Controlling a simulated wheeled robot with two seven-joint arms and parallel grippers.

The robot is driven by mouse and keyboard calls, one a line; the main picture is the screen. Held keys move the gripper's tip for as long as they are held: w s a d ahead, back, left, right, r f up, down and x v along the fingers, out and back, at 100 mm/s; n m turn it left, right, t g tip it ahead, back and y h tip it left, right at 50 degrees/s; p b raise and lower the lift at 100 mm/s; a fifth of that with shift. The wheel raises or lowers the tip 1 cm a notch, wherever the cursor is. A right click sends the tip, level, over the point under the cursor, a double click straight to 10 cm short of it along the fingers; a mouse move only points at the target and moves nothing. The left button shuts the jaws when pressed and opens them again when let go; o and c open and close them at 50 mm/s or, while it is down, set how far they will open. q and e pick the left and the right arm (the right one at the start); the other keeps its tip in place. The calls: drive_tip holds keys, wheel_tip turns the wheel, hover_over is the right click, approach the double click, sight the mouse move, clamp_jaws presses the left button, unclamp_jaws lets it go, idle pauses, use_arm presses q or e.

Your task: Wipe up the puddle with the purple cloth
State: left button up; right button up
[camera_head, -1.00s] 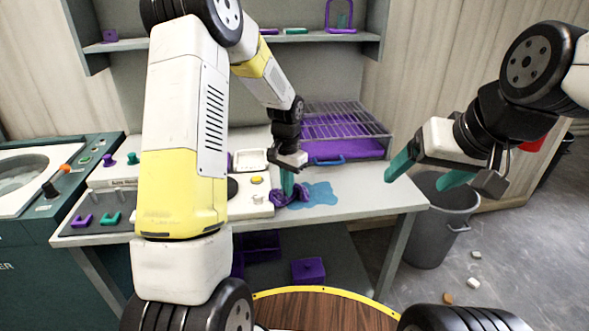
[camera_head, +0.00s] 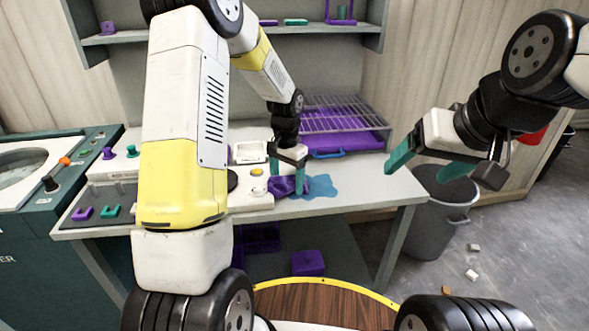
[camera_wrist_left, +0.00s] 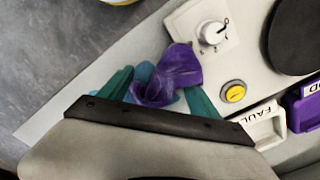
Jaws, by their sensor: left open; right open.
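The purple cloth (camera_head: 286,186) lies crumpled on the bench at the left edge of the blue puddle (camera_head: 320,187). My left gripper (camera_head: 287,183) points down at the cloth with its teal fingers apart. In the left wrist view the cloth (camera_wrist_left: 168,76) shows between the two open fingers; whether they touch it I cannot tell. A little of the puddle shows there behind the cloth. My right gripper (camera_head: 428,168) is open and empty in the air, to the right of the bench.
A hotplate with a yellow button (camera_head: 257,172) stands just left of the cloth. A wire rack (camera_head: 345,120) over a purple tray is behind the puddle. A grey bin (camera_head: 440,220) stands on the floor at right. The bench right of the puddle is clear.

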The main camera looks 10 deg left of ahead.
use_arm(q)
drive_tip(key=shift+f, duration=0.15)
drive_tip(key=shift+f, duration=1)
drive_tip(key=shift+s, duration=0.1)
clamp_jaws()
drive_tip(key=shift+r, duration=0.15)
